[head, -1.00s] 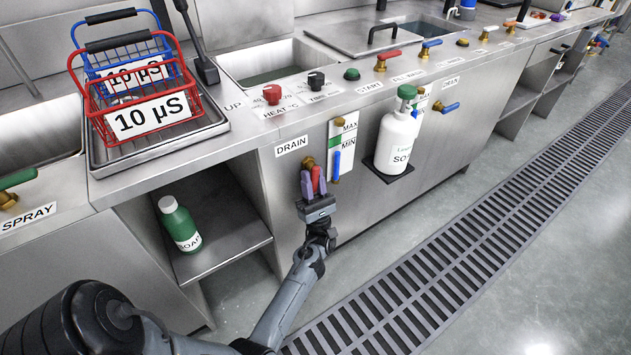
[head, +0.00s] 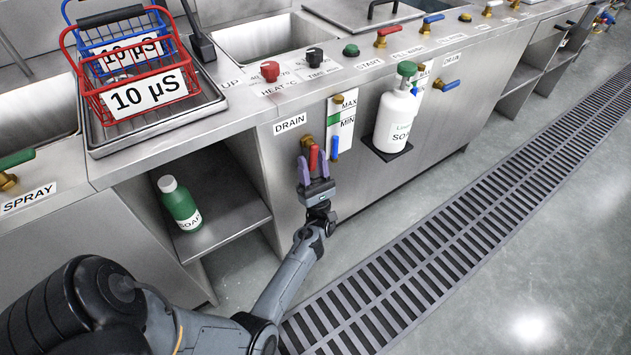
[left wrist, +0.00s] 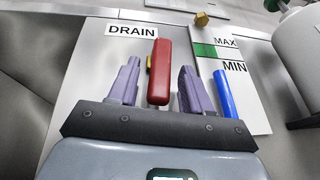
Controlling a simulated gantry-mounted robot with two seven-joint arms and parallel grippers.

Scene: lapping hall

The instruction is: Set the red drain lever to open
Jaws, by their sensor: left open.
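The red drain lever (head: 313,157) hangs from a brass valve (head: 306,141) on the cabinet front, below the DRAIN label (head: 290,123). In the left wrist view the red lever (left wrist: 159,72) points down toward the gripper's palm. My left gripper (head: 315,170) is open, with its purple fingers on either side of the lever. The left wrist view shows the gripper (left wrist: 158,85) with a gap between each finger and the lever. The brass valve is mostly hidden behind the lever there. My right gripper is not in view.
A blue lever (head: 334,148) hangs close to the right of the gripper, by the MAX/MIN gauge (head: 341,118). A white soap bottle (head: 397,112) stands on a bracket further right. A green soap bottle (head: 179,204) stands on the open shelf at left.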

